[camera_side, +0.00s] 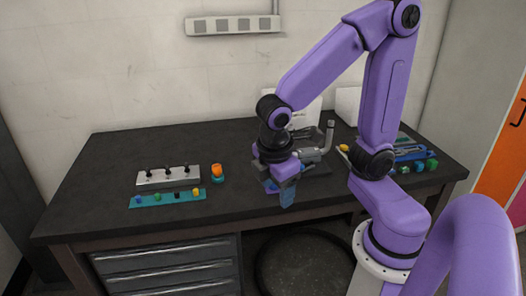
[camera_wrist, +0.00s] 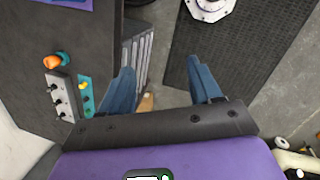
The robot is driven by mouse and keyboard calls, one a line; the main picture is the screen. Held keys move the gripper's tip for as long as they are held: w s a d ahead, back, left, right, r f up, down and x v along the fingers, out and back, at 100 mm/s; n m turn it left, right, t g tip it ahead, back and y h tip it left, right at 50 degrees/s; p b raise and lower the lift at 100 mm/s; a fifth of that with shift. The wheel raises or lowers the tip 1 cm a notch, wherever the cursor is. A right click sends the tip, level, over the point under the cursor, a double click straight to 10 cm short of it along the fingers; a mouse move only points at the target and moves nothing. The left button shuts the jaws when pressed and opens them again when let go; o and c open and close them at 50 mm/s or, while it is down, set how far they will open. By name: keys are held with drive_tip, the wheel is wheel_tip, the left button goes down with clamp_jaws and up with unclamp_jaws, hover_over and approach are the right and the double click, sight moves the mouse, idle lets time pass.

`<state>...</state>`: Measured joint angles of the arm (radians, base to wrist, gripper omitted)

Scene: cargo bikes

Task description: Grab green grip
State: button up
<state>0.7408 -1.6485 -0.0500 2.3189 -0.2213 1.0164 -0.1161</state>
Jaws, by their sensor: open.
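A small green grip (camera_side: 157,197) sits on a teal strip (camera_side: 143,203) at the left of the dark bench, among blue, black and orange-yellow pieces. More green pieces (camera_side: 419,166) stand at the bench's right end; I cannot tell which is the grip meant. My gripper (camera_side: 287,199) has blue fingers pointing down near the bench's front edge, right of the teal strip and apart from it. In the wrist view my gripper (camera_wrist: 164,72) is open, with nothing between the fingertips. The teal strip (camera_wrist: 88,104) shows there at left, its green piece not clear.
A white block with black knobs (camera_side: 167,178) stands behind the teal strip. An orange-topped piece (camera_side: 217,171) stands beside it. A grey clamp-like fixture (camera_side: 313,154) is close behind my gripper. Drawers (camera_side: 170,272) are below the bench.

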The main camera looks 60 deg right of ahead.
drive_tip(key=w+d+f+n+g+h, duration=0.1)
drive_tip(key=w+d+f+h, duration=0.2)
drive_tip(key=w, duration=0.5)
drive_tip(key=w+d+h, duration=0.3)
drive_tip(key=w+d, duration=0.2)
drive_tip(key=w, duration=0.2)
drive_tip(key=w+d+f+n+g+h, duration=0.1)
drive_tip(key=w+d+f+h, duration=0.15)
drive_tip(key=w, duration=0.55)
drive_tip(key=d+f, duration=0.3)
drive_tip(key=d, duration=0.4)
drive_tip(key=d+f+h, duration=0.1)
drive_tip(key=d+f, duration=0.2)
drive_tip(key=d, duration=0.5)
drive_tip(key=w+d+f+n+h, duration=0.1)
drive_tip(key=d+f, duration=0.2)
drive_tip(key=d, duration=0.5)
drive_tip(key=shift+d+f+g, duration=0.15)
drive_tip(key=shift+d+g, duration=0.1)
drive_tip(key=shift+g, duration=0.15)
drive_tip(key=shift+h, duration=0.25)
drive_tip(key=c, duration=1)
